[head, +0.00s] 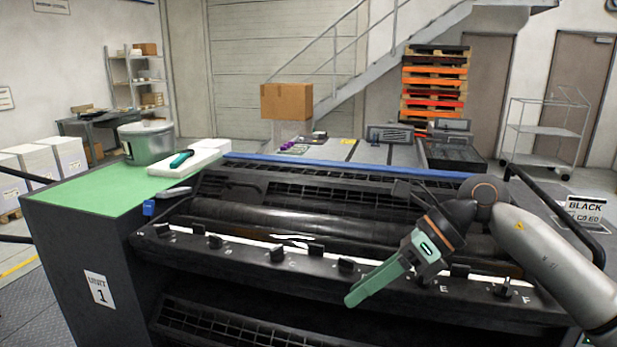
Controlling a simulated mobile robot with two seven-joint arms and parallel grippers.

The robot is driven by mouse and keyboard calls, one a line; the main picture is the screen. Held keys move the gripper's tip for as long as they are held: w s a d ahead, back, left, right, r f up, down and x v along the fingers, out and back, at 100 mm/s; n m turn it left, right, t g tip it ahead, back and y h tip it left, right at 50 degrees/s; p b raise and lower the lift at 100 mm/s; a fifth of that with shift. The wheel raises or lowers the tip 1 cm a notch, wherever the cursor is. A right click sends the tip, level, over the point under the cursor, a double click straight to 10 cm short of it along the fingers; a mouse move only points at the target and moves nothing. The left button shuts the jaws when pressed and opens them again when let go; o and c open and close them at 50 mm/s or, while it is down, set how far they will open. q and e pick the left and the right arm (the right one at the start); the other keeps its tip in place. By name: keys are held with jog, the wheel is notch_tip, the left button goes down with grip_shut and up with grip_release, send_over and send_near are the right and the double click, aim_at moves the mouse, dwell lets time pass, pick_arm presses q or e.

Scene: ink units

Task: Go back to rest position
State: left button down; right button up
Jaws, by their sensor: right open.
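My right gripper (358,290) is green and comes in from the right on my grey arm. It hangs over the front rail of the ink unit (290,255), pointing down and to the left. Its jaws are open and nothing shows between them. It covers part of the rail near the letter E, beside several black keys. I cannot tell whether it touches the rail. My left gripper is not in the head view.
A green-topped cabinet (85,193) marked unit 1 stands at the left. It bears a grey bucket (148,145) and a white block (200,157) with a teal-handled tool (181,160). A cardboard box (286,101) and stacked pallets (434,85) stand behind. A black-ink sign (584,212) is at right.

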jog(key=s+a+m+t+y+p, duration=0.1)
jog(key=s+a+m+y+p, duration=0.15)
jog(key=a+m+y, duration=0.75)
jog(key=w+d+f+m+t+h+p, duration=0.1)
jog(key=d+f+m+t+h, duration=0.55)
jog(key=m, duration=0.65)
jog(key=d+f+m+t+h+p, duration=0.2)
jog(key=d+f+m+t+h, duration=0.15)
jog(key=f+m+t, duration=0.55)
jog(key=s+d+f+m+g+h, duration=0.3)
jog(key=s+d+f+m, duration=0.1)
jog(key=s+f+m, duration=0.3)
jog(key=s+d+f+m+g+h+p, duration=0.1)
jog(key=s+d+f+m+g+h, duration=0.3)
jog(key=s+f+m, duration=0.3)
jog(key=s+f, duration=0.5)
jog(key=shift+d, duration=0.3)
jog(key=shift+s+f, duration=0.1)
